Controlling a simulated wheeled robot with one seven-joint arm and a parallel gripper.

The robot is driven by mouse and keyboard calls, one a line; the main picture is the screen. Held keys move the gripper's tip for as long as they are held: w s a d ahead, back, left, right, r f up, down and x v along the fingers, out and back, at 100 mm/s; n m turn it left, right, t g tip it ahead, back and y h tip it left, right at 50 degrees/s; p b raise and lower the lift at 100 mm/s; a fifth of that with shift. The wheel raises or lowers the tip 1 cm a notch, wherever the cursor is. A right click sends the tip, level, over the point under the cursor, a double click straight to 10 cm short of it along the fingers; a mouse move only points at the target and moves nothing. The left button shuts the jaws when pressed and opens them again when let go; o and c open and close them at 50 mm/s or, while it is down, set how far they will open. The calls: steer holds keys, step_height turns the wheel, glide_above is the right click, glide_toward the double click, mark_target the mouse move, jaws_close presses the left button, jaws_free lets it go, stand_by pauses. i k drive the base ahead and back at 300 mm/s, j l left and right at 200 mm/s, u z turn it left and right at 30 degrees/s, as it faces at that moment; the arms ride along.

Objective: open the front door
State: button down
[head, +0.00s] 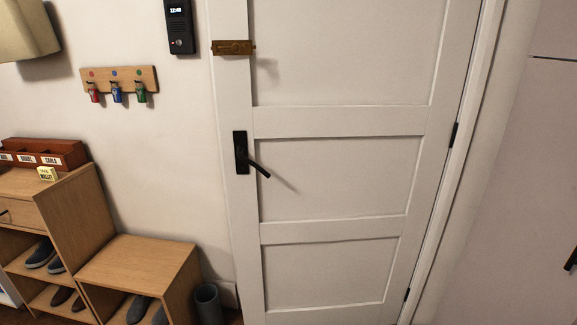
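The white panelled front door (340,122) fills the middle of the head view and looks closed in its frame. Its black lever handle (260,168) sits on a dark plate at the door's left side and slants down to the right in the picture. I cannot tell whether it is turned. A brass bolt or latch (233,47) is mounted above the handle, at the door's left edge. I cannot tell whether it is engaged. Dark hinges (453,134) are on the right edge. My gripper is not in view.
Left of the door are a wooden shoe bench (137,262), a taller cabinet (78,215) with a labelled tray (45,152), and a dark bin (208,302). A key rack (120,79) and an intercom (180,27) hang on the wall. A pale panel (520,180) stands at right.

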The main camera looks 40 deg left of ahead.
mark_target(350, 108)
steer(key=j+z, duration=0.1)
steer(key=j, duration=0.35)
steer(key=k+j+z, duration=0.1)
steer(key=j, duration=0.4)
steer(key=k+j+z, duration=0.1)
steer(key=j, duration=0.35)
steer(key=k+j+z, duration=0.15)
steer(key=j, duration=0.3)
steer(key=j+z, duration=0.1)
steer(key=j, duration=0.35)
steer(key=k+j+z, duration=0.1)
steer(key=j, duration=0.35)
steer(key=k, duration=0.1)
